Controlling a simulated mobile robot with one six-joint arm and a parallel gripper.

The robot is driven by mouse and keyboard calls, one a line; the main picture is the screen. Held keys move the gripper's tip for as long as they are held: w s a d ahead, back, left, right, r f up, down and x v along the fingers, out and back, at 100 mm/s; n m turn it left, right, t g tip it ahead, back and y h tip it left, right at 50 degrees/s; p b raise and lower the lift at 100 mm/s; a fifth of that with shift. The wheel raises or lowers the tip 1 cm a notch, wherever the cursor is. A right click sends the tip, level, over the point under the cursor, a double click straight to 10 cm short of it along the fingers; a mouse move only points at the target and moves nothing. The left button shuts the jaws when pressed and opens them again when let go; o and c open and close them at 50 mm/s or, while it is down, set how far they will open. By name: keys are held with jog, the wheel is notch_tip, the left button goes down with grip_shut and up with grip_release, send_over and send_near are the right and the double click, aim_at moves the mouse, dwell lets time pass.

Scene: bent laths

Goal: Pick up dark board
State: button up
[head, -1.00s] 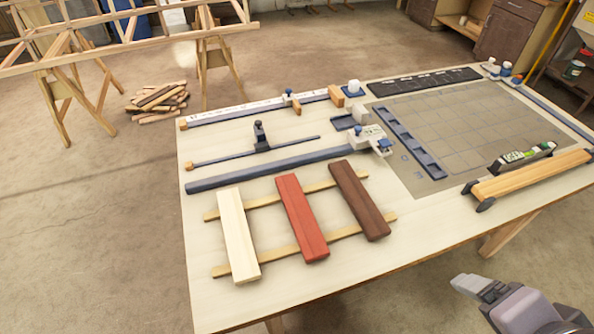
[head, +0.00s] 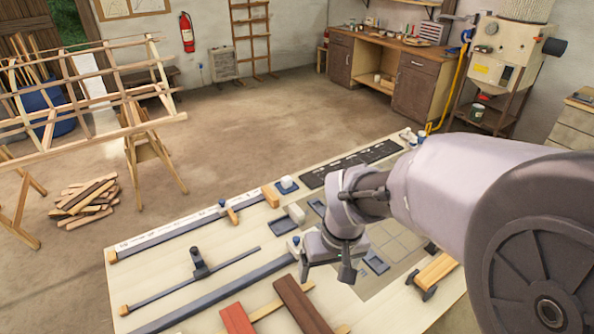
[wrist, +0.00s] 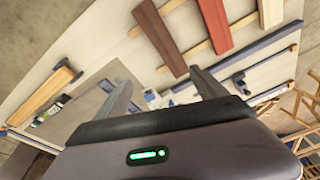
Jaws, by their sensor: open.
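The dark board (head: 300,306) is dark brown and lies at the bottom of the head view, its near end cut off by the frame. It shows whole or nearly so in the wrist view (wrist: 160,38), lying across thin wooden strips beside the red board (wrist: 213,26). My gripper (head: 328,276) is above the table, up and to the right of the dark board in the head view. In the wrist view its two fingers (wrist: 163,92) stand apart with nothing between them, and the dark board lies beyond them.
A pale board (wrist: 270,12) lies beyond the red one. Blue clamp bars (head: 215,290) lie left of the boards. A wood-handled tool (head: 436,270) sits on the right of the table. A gridded mat (head: 395,240) lies behind my gripper. Sawhorses (head: 150,155) stand on the floor.

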jog(key=w+a+f+n+g+p, duration=0.2)
jog(key=w+a+f+n+p, duration=0.15)
jog(key=f+p, duration=0.2)
jog(key=b, duration=0.3)
send_over(306, 314)
jog(key=shift+h, duration=0.4)
jog(key=f, duration=1.3)
jog(key=shift+w, duration=0.2)
notch_tip(306, 314, down, 6)
jog(key=shift+s+r+b, duration=0.1)
jog(key=shift+s+b, duration=0.05)
jog(key=shift+b, duration=0.45)
jog(key=c, duration=1.6)
